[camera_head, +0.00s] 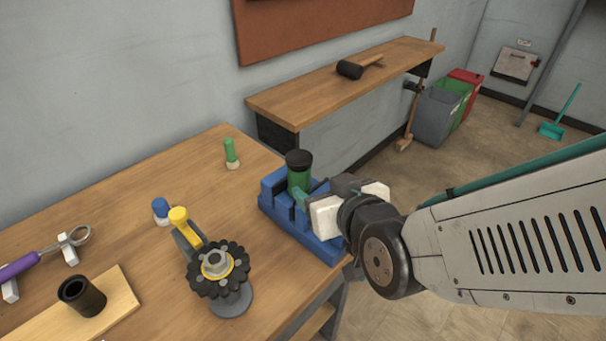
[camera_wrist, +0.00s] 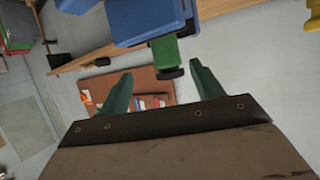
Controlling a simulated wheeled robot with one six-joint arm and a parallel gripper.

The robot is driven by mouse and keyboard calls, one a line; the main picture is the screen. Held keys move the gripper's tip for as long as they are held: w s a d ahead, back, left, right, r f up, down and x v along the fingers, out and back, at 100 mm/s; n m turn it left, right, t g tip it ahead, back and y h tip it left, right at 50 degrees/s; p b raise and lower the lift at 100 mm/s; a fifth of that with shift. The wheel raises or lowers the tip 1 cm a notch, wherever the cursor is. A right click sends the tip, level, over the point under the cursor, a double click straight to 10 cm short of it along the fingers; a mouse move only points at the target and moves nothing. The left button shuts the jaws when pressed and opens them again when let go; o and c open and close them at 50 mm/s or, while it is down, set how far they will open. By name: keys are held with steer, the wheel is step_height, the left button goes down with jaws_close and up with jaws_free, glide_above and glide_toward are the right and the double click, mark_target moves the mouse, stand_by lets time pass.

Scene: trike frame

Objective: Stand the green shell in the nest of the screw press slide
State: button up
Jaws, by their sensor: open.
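A green cylinder with a black top, which looks like the green shell (camera_head: 299,178), stands upright in a blue slotted block (camera_head: 323,248) at the table's right edge. My gripper (camera_head: 303,197) is open beside the shell, at its right in the head view, its teal fingers partly hidden by the wrist. In the wrist view the shell (camera_wrist: 165,52) shows beyond and between the spread fingertips (camera_wrist: 160,85), with the blue block (camera_wrist: 148,18) next to it. I cannot tell whether a finger touches the shell. I cannot surely identify the screw press slide or its nest.
A black knobbed wheel on a grey base (camera_head: 219,274) stands left of the block. Small green-topped (camera_head: 231,152) and blue-topped (camera_head: 161,209) pieces stand behind. A black hollow cylinder (camera_head: 82,296) is on a board at the left. Bare tabletop lies between them.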

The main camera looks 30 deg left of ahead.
mark_target(304, 177)
steer(key=shift+a+f, duration=0.2)
steer(key=shift+a, duration=0.55)
steer(key=x, duration=0.6)
steer(key=shift+w+a+f, duration=0.15)
steer(key=shift+w+a, duration=0.05)
steer(key=shift+a, duration=0.1)
steer(key=c, duration=1.3)
steer(key=shift+r, duration=0.2)
